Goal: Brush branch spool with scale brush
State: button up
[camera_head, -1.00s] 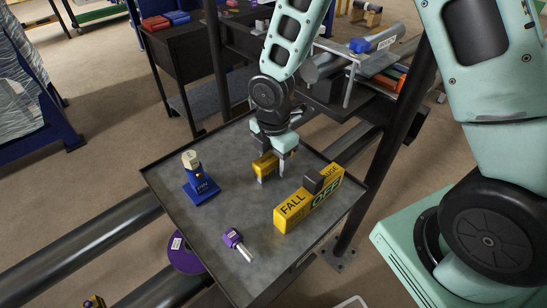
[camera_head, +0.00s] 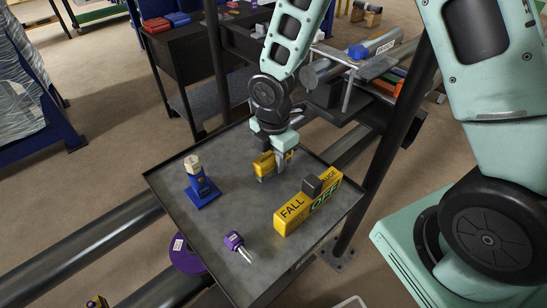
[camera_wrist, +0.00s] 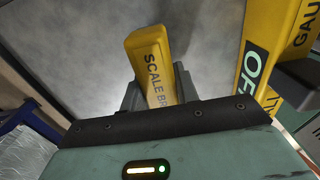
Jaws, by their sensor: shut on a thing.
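The scale brush (camera_head: 264,165) is a yellow block with black lettering on the grey tray, near its far side. My gripper (camera_head: 279,160) points down over the tray and is shut on the scale brush. In the wrist view the brush (camera_wrist: 154,62), lettered "SCALE BR", sits between the dark fingers (camera_wrist: 156,92); its lower end is hidden by my gripper. The branch spool appears to be the grey and blue pipe piece (camera_head: 375,45) with a white label, lying on a metal stand behind the tray at right. Its label is too small to read surely.
A dark post (camera_head: 392,135) rises by the tray's right edge. Large pipes (camera_head: 85,240) run at left.

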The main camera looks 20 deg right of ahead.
jog(key=shift+r+p, duration=2.6)
jog(key=shift+r, duration=0.5)
